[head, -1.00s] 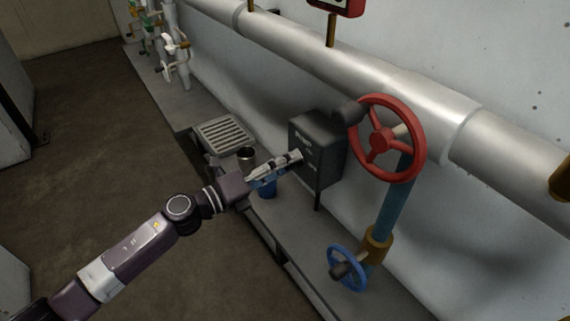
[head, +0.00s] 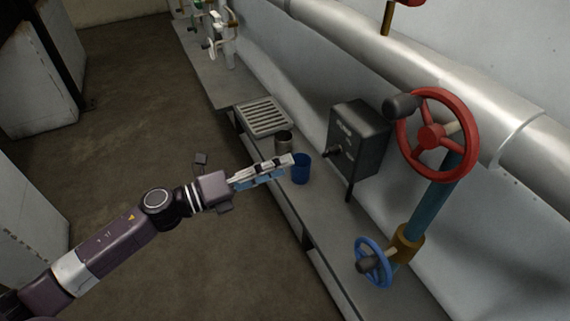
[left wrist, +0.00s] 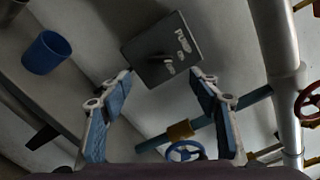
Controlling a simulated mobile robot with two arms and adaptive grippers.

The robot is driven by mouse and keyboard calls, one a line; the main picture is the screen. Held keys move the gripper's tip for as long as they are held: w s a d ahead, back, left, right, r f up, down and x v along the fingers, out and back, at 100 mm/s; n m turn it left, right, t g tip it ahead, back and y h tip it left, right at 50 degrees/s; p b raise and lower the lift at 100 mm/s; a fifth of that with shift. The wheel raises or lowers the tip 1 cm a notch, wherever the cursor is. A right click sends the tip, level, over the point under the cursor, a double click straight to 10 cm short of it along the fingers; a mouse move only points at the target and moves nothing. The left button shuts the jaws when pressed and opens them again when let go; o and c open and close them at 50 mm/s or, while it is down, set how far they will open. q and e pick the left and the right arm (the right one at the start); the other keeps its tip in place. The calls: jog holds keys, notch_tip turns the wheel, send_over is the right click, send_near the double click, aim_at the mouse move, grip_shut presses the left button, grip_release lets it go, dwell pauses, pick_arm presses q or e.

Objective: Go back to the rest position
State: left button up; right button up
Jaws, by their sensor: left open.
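My left gripper (head: 262,173) is open and empty in the head view, reaching in from the left beside the grey ledge. Its two blue-padded fingers (left wrist: 166,88) stand apart in the left wrist view. A blue cup (head: 301,168) stands on the ledge just past the fingertips; it also shows at the upper left of the left wrist view (left wrist: 46,52). A dark switch box (head: 358,138) with a black knob is on the wall side, apart from the gripper. It also shows between and above the fingers in the left wrist view (left wrist: 162,50). My right gripper is not in view.
A red handwheel (head: 432,136) and a blue handwheel (head: 373,262) stand at the right. A metal cup (head: 284,141) and a slatted grate (head: 262,117) are on the ledge (head: 322,222). A large pipe (head: 440,75) runs along the wall. The floor (head: 130,130) at left is open.

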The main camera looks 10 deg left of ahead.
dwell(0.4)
